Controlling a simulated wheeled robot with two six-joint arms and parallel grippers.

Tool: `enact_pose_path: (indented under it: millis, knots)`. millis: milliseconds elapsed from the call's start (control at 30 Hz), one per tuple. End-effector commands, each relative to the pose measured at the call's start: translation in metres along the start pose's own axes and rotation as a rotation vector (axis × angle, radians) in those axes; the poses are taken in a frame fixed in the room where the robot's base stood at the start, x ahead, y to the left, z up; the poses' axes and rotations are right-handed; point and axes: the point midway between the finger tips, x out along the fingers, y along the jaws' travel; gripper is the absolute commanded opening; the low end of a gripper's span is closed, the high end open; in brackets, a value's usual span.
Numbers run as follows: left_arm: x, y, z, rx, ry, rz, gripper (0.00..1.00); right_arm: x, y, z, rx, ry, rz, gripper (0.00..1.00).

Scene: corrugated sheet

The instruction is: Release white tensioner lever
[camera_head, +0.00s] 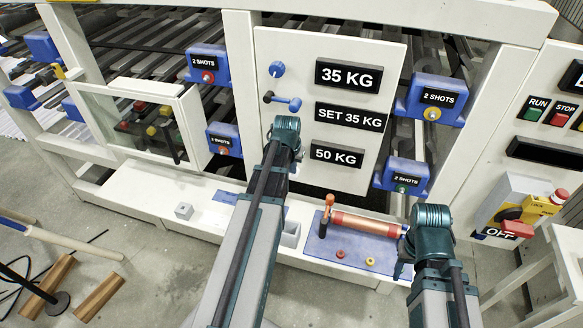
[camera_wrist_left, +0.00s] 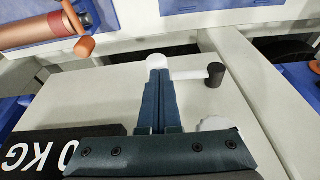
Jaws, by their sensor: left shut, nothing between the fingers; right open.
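A white lever (camera_wrist_left: 185,72) with a dark end knob shows in the left wrist view on a white panel. Its round white hub is right at the tips of my shut, empty left gripper (camera_wrist_left: 158,72); I cannot tell if they touch. In the head view my left gripper (camera_head: 286,135) is in front of the panel (camera_head: 385,75) and hides the white lever. Two blue levers (camera_head: 288,103) (camera_head: 277,69) show above it, one with a dark end knob. My right gripper (camera_head: 404,262) is open at the lower right, its fingers partly hidden, beside the orange roller.
The orange roller (camera_head: 365,224) lies on a blue mat (camera_head: 325,250) on the machine's ledge. Blue "2 SHOTS" boxes (camera_head: 435,100) flank the panel. A control panel with a red emergency switch (camera_head: 516,229) stands at the right. Wooden pieces (camera_head: 100,296) lie on the floor at left.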

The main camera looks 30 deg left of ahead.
Motion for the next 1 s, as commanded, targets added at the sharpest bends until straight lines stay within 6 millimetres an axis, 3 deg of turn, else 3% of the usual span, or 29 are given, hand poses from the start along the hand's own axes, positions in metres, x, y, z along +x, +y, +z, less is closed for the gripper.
enact_pose_path:
  millis: [267, 800, 1000]
  knots:
    - [0.021, 0.009, 0.006, 0.054, -0.003, -0.166, 0.00, 0.025, -0.002, -0.002, 0.000, 0.000, 0.000, 0.50]
    - [0.067, 0.011, 0.019, 0.192, -0.015, -0.639, 0.00, 0.117, -0.011, -0.007, -0.001, 0.000, 0.000, 0.50]
    - [0.072, 0.006, 0.021, 0.201, -0.016, -0.681, 0.00, 0.128, -0.012, -0.007, -0.001, 0.000, 0.000, 0.50]
